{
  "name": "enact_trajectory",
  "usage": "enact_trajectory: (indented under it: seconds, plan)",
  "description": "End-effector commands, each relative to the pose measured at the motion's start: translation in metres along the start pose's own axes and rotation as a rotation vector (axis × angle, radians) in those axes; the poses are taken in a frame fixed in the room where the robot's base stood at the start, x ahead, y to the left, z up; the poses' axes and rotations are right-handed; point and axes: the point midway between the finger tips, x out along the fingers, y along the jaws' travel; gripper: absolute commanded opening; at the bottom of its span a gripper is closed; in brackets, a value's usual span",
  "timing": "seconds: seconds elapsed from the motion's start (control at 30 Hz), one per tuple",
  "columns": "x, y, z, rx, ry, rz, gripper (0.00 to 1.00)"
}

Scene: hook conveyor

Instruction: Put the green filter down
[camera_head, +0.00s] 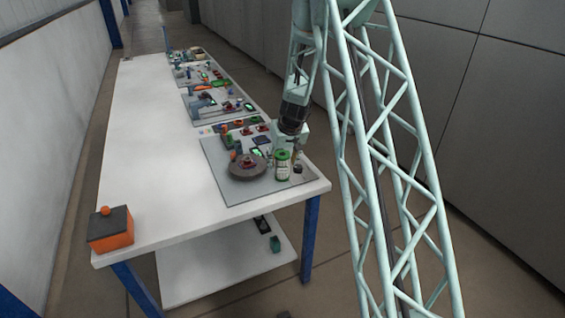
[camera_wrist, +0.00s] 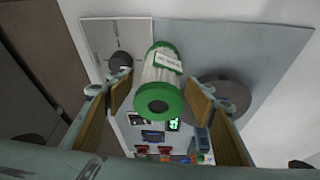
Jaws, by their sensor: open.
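The green filter (camera_head: 282,164) is a white cylinder with green ends. It stands upright on the grey panel (camera_head: 228,190) near the table's front right corner. In the wrist view the green filter (camera_wrist: 162,82) lies between the two fingers of my gripper (camera_wrist: 160,100), with a gap on each side. My gripper (camera_head: 296,146) is open and holds nothing. In the head view it is just above and behind the filter, and its fingers are hard to make out.
A dark round disc (camera_head: 247,168) is left of the filter, and a small black knob (camera_head: 298,169) is right of it. Small devices crowd the panel behind. An orange box (camera_head: 111,230) stands at the front left corner. The table's (camera_head: 150,150) left half is clear.

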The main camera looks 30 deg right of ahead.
Motion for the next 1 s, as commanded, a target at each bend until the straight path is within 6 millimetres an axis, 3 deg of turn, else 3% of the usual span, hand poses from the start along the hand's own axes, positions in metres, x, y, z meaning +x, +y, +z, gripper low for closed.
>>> enact_trajectory:
  seconds: [0.37,1.0]
  plan:
    - [-0.01,0.0,-0.002,-0.001,0.001,0.0,0.49]
    - [-0.082,0.0,-0.002,-0.001,0.001,0.0,0.49]
